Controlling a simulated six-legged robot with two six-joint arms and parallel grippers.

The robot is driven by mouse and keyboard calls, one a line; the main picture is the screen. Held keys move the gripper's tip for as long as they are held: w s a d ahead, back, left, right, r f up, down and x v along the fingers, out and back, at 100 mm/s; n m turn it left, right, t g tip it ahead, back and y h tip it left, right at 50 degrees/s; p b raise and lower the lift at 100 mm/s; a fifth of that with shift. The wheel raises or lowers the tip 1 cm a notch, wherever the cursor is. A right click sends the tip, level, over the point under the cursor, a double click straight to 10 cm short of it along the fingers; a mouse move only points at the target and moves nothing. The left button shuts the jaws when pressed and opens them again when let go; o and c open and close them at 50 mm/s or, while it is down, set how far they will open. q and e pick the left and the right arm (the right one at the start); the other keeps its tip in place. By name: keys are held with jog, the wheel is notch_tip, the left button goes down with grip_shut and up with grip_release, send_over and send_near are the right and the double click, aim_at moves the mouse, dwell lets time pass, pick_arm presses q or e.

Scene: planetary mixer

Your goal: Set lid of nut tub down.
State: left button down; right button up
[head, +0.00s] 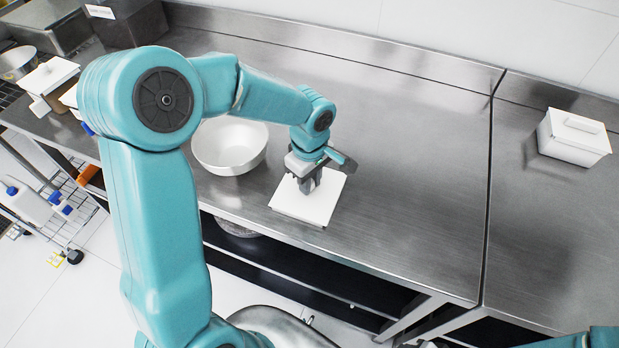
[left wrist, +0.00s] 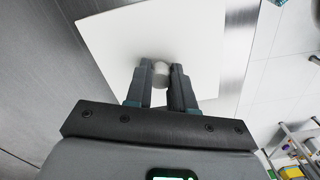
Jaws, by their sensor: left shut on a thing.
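The lid (head: 300,208) is a flat white square plate near the front edge of the steel bench. My left gripper (head: 307,186) is above it, fingers pointing down. In the left wrist view the fingers of the left gripper (left wrist: 160,75) are shut on the lid's small pale knob, and the white lid (left wrist: 208,38) spreads out beneath them. I cannot tell whether the lid touches the bench or hangs just above it. I cannot tell which container is the nut tub. My right gripper is not in view.
A white bowl (head: 229,148) stands left of the lid. White lidded containers (head: 50,74) stand at the far left, partly behind my arm. A white lidded box (head: 573,137) stands at the right, past a bench seam. The steel bench (head: 420,150) is clear between lid and seam.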

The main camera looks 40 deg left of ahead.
pick_arm(q)
jog(key=shift+s+r, duration=0.1)
jog(key=shift+f+b, duration=0.25)
jog(key=shift+b, duration=0.05)
jog(key=c, duration=1)
grip_release()
jog(key=shift+o, duration=0.2)
jog(key=shift+r, duration=0.1)
